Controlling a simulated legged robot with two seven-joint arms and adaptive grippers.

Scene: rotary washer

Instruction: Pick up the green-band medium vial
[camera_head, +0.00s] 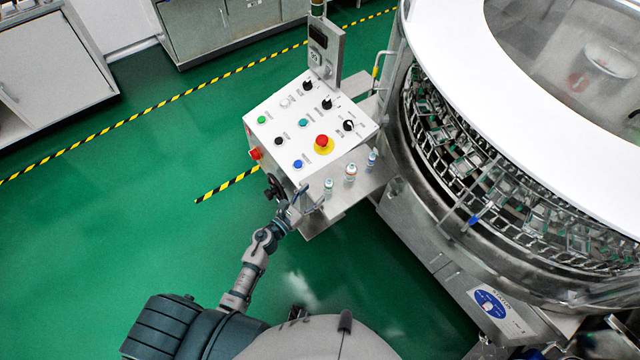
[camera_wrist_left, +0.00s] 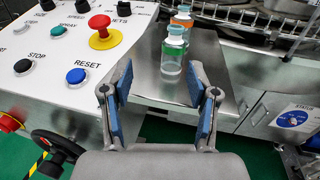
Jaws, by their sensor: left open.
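The green-band vial (camera_wrist_left: 173,50) stands upright on the steel shelf, with a pale blue-green cap and clear body. In the head view it is the nearest of three small vials (camera_head: 328,185). My left gripper (camera_head: 307,200) is at the shelf's front left edge, short of that vial. In the left wrist view my left gripper (camera_wrist_left: 163,98) is open and empty, its blue-padded fingers spread. The vial shows beyond the gap between the fingertips, apart from them. My right gripper is not in view.
An orange-band vial (camera_head: 351,170) and a third vial (camera_head: 372,159) stand behind on the steel shelf (camera_wrist_left: 225,95). The control panel (camera_head: 270,125) with its red emergency button (camera_head: 322,142) is left of the vials. The rotary washer (camera_head: 470,190) is at right.

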